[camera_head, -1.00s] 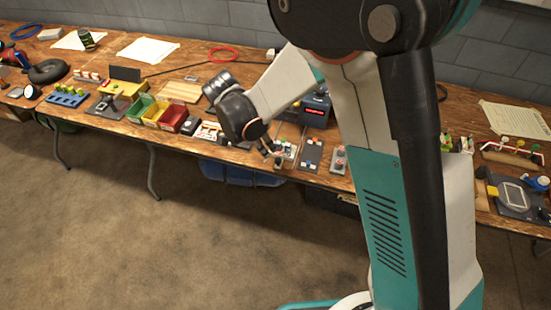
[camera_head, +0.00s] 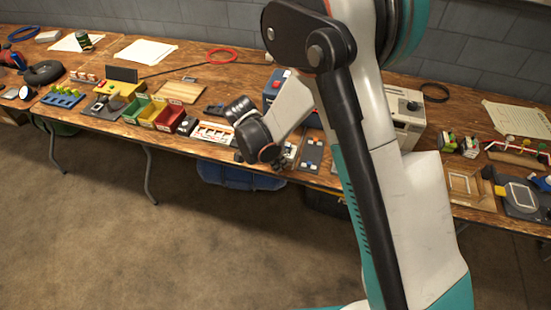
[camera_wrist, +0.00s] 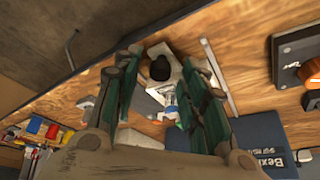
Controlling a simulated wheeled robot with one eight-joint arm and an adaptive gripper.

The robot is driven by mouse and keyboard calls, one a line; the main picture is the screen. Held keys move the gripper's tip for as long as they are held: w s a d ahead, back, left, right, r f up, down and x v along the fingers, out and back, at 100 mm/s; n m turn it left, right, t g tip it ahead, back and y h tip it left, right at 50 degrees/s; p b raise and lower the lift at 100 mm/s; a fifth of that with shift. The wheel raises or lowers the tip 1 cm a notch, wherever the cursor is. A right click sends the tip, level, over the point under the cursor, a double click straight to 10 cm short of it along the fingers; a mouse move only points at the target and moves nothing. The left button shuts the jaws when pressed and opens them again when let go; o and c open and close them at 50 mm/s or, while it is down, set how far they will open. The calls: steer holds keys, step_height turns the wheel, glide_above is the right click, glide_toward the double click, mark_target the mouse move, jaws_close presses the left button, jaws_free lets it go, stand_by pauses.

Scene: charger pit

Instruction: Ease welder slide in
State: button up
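My gripper (camera_wrist: 160,62) is open in the wrist view, with its teal-padded fingers apart. A pale grey block with a black rounded knob (camera_wrist: 160,68) shows between and beyond the fingertips; I cannot tell if anything touches it. A blue box with white lettering (camera_wrist: 262,146) lies beside the right finger. In the head view my gripper (camera_head: 278,163) hangs at the table's front edge, partly hidden by my wrist. A blue device (camera_head: 273,88) stands behind my forearm. I cannot make out with certainty which part is the welder slide.
A small panel with buttons (camera_head: 311,152) sits just right of my gripper. Green, yellow and red bins (camera_head: 154,112) stand to the left. A light grey box (camera_head: 405,104) is partly behind my arm. A black device with an orange mark (camera_wrist: 299,62) is at the wrist view's right.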

steer(key=shift+c, duration=0.5)
jaws_close()
steer(key=w+d, duration=0.1)
steer(key=w, duration=0.2)
steer(key=w+d, duration=0.1)
steer(key=w, duration=0.2)
steer(key=w+d, duration=0.1)
steer(key=w, duration=0.2)
steer(key=shift+w+d, duration=0.25)
steer(key=shift+w, duration=0.05)
steer(key=shift+o, duration=0.5)
jaws_free()
steer(key=shift+w, duration=0.15)
steer(key=shift+r, duration=0.1)
steer(key=v, duration=1.1)
steer(key=shift+s+a+r, duration=0.2)
steer(key=shift+r, duration=0.15)
